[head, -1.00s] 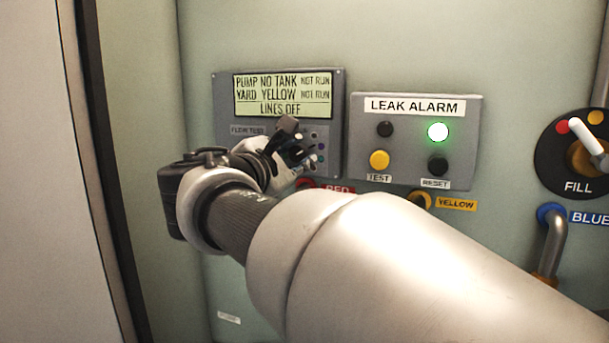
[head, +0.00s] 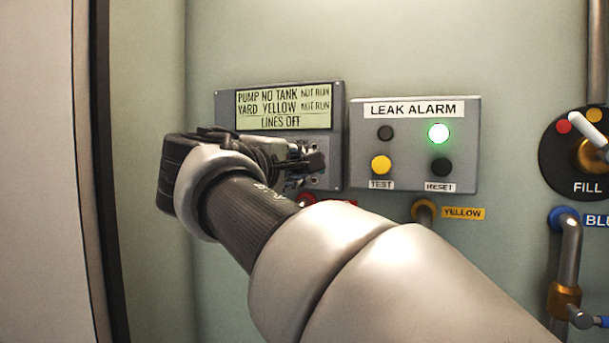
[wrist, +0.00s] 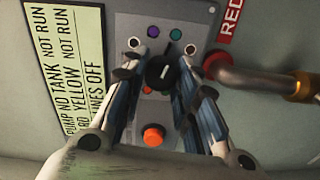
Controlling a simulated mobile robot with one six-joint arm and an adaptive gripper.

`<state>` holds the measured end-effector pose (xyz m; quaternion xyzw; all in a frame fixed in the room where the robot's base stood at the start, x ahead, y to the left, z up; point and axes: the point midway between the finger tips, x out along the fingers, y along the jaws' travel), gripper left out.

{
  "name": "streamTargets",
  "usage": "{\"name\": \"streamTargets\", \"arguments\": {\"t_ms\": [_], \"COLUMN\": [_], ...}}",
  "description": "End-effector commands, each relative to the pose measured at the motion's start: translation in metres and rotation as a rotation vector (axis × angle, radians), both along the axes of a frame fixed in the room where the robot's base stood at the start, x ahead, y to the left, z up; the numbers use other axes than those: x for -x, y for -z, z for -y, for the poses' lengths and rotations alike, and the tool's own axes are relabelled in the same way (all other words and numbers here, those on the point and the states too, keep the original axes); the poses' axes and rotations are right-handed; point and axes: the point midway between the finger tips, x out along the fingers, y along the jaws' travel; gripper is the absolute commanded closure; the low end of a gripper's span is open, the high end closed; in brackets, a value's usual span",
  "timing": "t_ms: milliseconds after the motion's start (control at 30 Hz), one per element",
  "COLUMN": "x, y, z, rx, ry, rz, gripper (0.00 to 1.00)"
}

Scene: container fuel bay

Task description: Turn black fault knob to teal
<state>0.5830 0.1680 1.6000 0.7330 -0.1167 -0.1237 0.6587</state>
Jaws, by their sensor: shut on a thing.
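My gripper (wrist: 160,68) is shut on the knob, with one finger on each side. In the head view my gripper (head: 308,163) covers the knob and its dots. I cannot tell exactly which colour the mark meets.
A lit display (head: 285,108) tops the panel. An orange button (wrist: 154,135) sits below the knob in the wrist view. The leak alarm box (head: 414,160) stands to the right with a green lamp lit. A red-labelled pipe (wrist: 250,78) is close to the panel.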

Motion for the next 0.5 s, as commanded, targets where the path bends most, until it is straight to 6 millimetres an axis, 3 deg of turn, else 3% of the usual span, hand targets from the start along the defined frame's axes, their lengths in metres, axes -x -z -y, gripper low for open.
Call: {"name": "streamTargets", "arguments": {"t_ms": [500], "x": [-0.0001], "y": [0.0005], "z": [0.0003], "rx": [-0.054], "ry": [0.001], "rz": [0.018], "gripper": [0.96]}}
